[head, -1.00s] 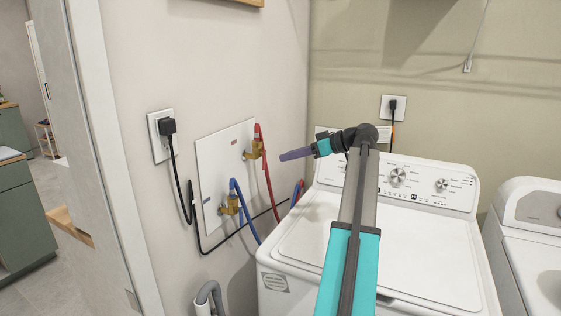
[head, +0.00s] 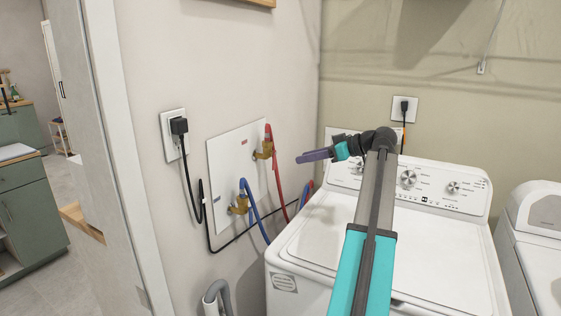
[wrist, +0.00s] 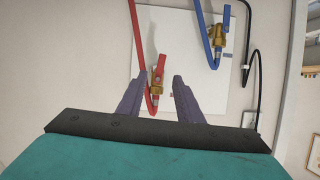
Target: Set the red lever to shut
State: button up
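The red lever (wrist: 161,61) shows in the wrist view on a brass valve (wrist: 157,88), beside the red hose (wrist: 137,38). In the head view the same brass valve (head: 263,152) sits on the white wall panel (head: 225,150), below the hose's top bend; I cannot make out the lever clearly there. My gripper (wrist: 159,80) is open and empty, its two purple fingers framing the valve in the wrist view. In the head view my gripper (head: 299,158) points left at the valve, with a visible gap between them.
A second brass valve (head: 240,204) with a blue hose (head: 256,215) is lower left on the panel. A black plug and cord (head: 180,128) hang left of it. A white washer (head: 330,235) stands below my arm; another machine (head: 535,235) is at right.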

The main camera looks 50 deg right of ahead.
aim_at(274, 163)
jog(key=p, duration=0.6)
jog(key=p, duration=0.3)
jog(key=shift+a+r+p, duration=0.1)
jog(key=shift+r+p, duration=0.05)
jog(key=shift+p, duration=0.25)
jog(key=shift+r+m+p, duration=0.2)
jog(key=shift+m+p, duration=0.1)
jog(key=shift+p, duration=0.8)
jog(key=shift+w, duration=0.1)
jog(key=p+x, duration=0.5)
jog(key=x, duration=0.7)
jog(key=shift+x, duration=0.75)
jog(key=shift+f, duration=0.1)
grip_shut()
